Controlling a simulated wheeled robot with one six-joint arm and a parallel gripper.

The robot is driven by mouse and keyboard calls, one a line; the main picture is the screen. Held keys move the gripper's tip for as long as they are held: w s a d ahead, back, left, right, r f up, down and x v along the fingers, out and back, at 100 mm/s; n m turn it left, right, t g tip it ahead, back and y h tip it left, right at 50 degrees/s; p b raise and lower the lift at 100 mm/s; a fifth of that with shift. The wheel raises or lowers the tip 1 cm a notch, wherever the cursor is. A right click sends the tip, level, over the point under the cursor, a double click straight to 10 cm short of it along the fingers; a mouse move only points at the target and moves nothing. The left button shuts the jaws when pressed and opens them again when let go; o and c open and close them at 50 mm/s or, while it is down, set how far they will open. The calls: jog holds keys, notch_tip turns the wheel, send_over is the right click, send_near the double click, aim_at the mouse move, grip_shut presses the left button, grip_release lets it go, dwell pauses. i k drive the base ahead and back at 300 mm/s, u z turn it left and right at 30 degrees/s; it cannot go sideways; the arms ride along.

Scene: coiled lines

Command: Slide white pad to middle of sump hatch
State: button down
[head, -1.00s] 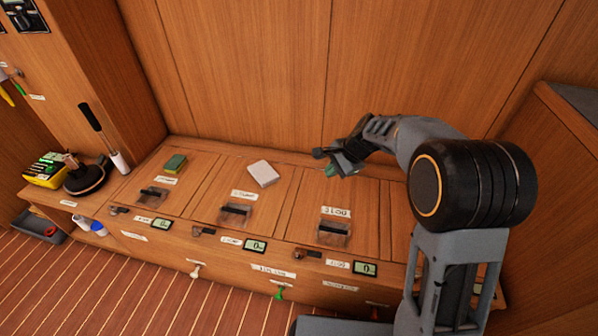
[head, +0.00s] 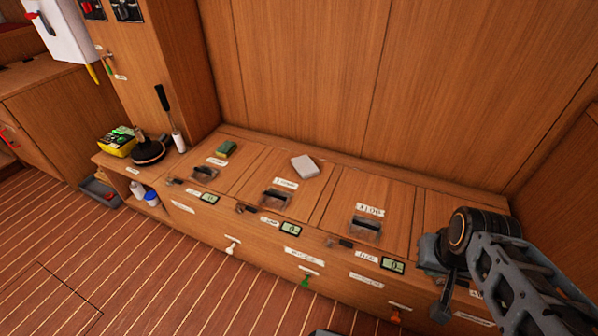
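The white pad (head: 305,166) is a small pale block lying flat near the back right corner of the middle hatch (head: 262,183). The hatch labels are too small to read, so I cannot tell which hatch is the sump hatch. The left hatch (head: 229,171) and the right hatch (head: 372,187) lie on either side, each with a dark recessed handle near its front. My gripper (head: 440,306) hangs at the lower right, in front of the bench and well away from the pad. Its fingers are too unclear to tell whether they are open or shut.
A green sponge (head: 226,149) lies on the left hatch. A black round tool (head: 148,151) and a yellow box (head: 117,142) stand at the bench's left end. Small displays and coloured knobs line the front. A wood wall closes the back; the right hatch top is clear.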

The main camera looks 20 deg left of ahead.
aim_at(305, 168)
jog(key=k, duration=0.7)
jog(key=u, duration=2.3)
jog(key=i, duration=1.75)
jog(key=z, duration=2.5)
jog(key=i, duration=0.5)
